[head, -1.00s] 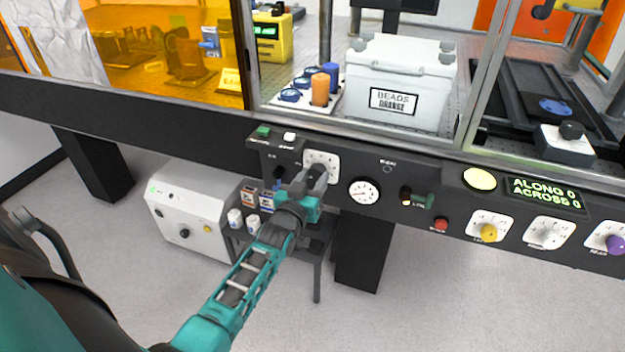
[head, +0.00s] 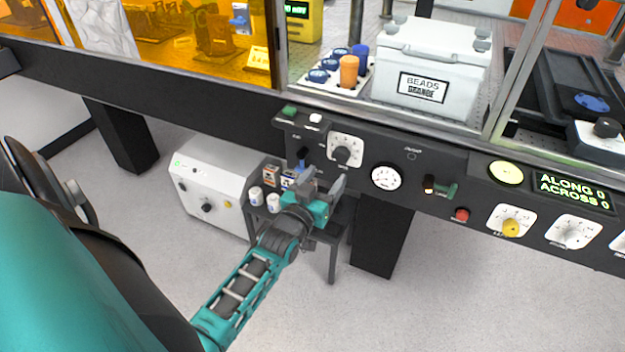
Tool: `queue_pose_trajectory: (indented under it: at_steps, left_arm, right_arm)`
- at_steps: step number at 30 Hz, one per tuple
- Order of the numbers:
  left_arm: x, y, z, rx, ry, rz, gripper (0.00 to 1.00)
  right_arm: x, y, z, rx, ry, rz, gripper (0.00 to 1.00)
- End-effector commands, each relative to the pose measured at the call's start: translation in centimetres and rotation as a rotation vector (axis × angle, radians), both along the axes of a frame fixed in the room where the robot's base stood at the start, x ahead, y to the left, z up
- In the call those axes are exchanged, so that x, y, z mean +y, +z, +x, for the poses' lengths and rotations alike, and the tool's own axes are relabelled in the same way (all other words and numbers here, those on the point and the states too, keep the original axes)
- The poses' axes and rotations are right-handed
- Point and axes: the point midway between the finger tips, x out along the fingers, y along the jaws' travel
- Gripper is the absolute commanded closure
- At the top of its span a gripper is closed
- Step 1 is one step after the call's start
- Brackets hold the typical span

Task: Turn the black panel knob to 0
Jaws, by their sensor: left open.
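The black panel knob (head: 342,155) sits on a white dial plate (head: 345,141) on the dark front panel, left of a round gauge. My right gripper is not in view.
Below stand a white box unit (head: 207,196) and a small dark table with jars (head: 273,203).

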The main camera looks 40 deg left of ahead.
Motion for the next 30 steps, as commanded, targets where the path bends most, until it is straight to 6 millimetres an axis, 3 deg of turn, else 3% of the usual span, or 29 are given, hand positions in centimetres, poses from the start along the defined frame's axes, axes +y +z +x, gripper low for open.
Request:
queue_pose_trajectory:
  at_steps: [6, 12, 30]
  left_arm:
    - [-0.9, 0.0, -4.0, 0.002, 0.0, -0.001, 0.31]
    - [-1.3, 0.0, -5.8, 0.001, 0.0, 0.0, 0.31]
    - [-1.3, 0.0, -6.1, -0.001, 0.0, -0.001, 0.31]
  right_arm:
    - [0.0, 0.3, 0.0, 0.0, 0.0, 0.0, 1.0]
    - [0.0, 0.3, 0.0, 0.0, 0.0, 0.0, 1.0]
    - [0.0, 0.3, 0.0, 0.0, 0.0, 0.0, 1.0]
